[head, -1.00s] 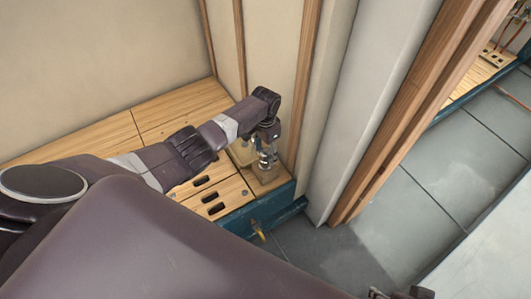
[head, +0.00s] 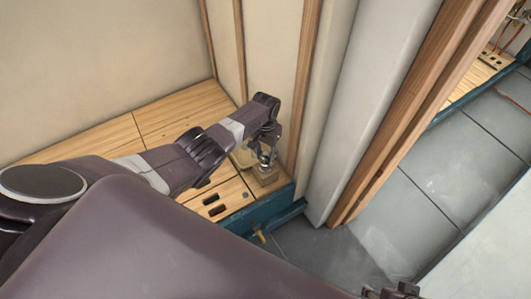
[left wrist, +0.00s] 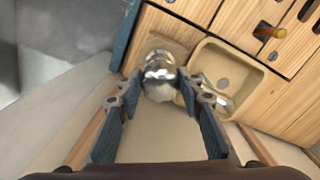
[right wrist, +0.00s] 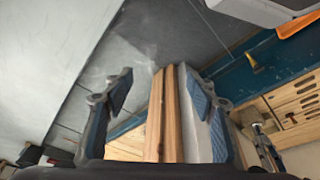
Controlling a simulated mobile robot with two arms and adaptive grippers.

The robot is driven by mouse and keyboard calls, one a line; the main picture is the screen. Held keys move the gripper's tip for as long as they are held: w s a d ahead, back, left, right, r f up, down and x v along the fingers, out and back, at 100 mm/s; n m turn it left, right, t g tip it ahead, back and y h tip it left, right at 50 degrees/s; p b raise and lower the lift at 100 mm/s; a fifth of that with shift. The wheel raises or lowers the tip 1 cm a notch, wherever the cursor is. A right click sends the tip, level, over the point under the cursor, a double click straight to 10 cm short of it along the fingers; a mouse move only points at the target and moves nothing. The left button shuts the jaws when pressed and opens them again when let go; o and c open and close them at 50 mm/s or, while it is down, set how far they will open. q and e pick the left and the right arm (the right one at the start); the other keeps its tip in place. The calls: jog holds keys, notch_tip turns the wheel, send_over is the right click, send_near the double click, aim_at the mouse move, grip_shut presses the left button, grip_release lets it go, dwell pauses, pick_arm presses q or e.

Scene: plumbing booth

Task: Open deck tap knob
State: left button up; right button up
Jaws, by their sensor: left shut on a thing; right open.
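The deck tap stands by a small cream basin (left wrist: 200,62) on the wooden deck. Its shiny metal knob (left wrist: 158,76) lies between the fingertips of my left gripper (left wrist: 157,88) in the left wrist view. The left gripper is shut on this knob. In the head view my left gripper (head: 265,148) reaches down onto the tap from above, and its fingers partly hide the knob. The tap's spout (left wrist: 220,103) points toward the basin, partly behind a finger. My right gripper (right wrist: 160,95) is open and empty, away from the tap.
The teal deck edge (head: 256,210) carries a small brass valve (head: 258,237). The wooden deck (head: 90,135) has slots near the basin. A wall with wooden posts (head: 305,70) stands close beside the tap. Grey tiled floor (head: 430,180) lies open to the right.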

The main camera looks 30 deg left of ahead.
aim_at(266, 154)
pick_arm(q)
jog(key=shift+n, duration=0.7)
pick_arm(e)
jog(key=shift+x, duration=0.95)
jog(key=shift+s, duration=0.2)
pick_arm(q)
jog(key=o, duration=1.2)
jog(key=shift+c, duration=0.2)
notch_tip(266, 154, up, 12)
